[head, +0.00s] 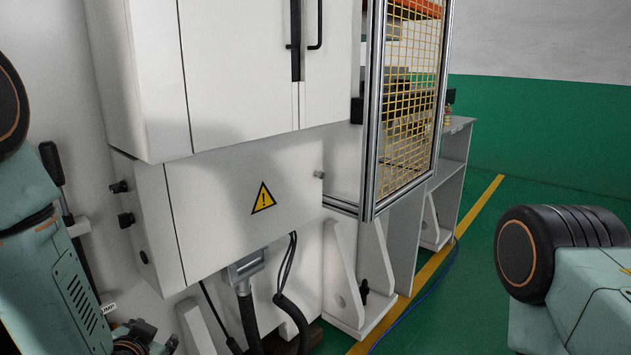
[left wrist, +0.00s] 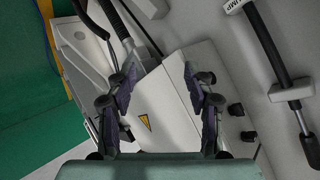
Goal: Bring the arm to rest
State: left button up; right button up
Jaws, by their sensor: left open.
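My left arm (head: 50,270) comes in along the left edge of the head view, in front of the white cabinet. In the left wrist view my left gripper (left wrist: 160,98) is open, its two dark fingers well apart. Nothing is between the fingers; the cabinet's lower box (left wrist: 155,112) with its yellow warning sign (left wrist: 144,122) shows behind the gap. My right arm (head: 570,270) is at the lower right of the head view; its gripper is out of the picture. No foil tray shows in either view.
The white cabinet (head: 240,70) fills the middle, with the warning sign (head: 263,198) on its lower box. Thick black cables (head: 246,318) hang below. A framed yellow mesh guard (head: 408,100) stands to its right. A black-handled lever (head: 52,163) is at the left. Green floor (head: 470,290) lies open at right.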

pick_arm(q)
jog(key=s+d+f+n+g+h, duration=0.1)
jog(key=s+d+f+g, duration=0.1)
jog(key=s+f, duration=0.4)
jog(key=s+d+f+n+g+h, duration=0.1)
jog(key=s+f+g, duration=0.4)
jog(key=s, duration=1)
jog(key=s+d+f+n+g, duration=0.2)
jog(key=s+d+f+g, duration=0.1)
jog(key=s+f, duration=0.6)
jog(key=s+g, duration=0.1)
jog(key=s, duration=0.1)
jog(key=shift+s+d+h, duration=0.3)
jog(key=shift+s+h, duration=0.05)
jog(key=shift+h, duration=0.05)
jog(key=shift+c, duration=0.4)
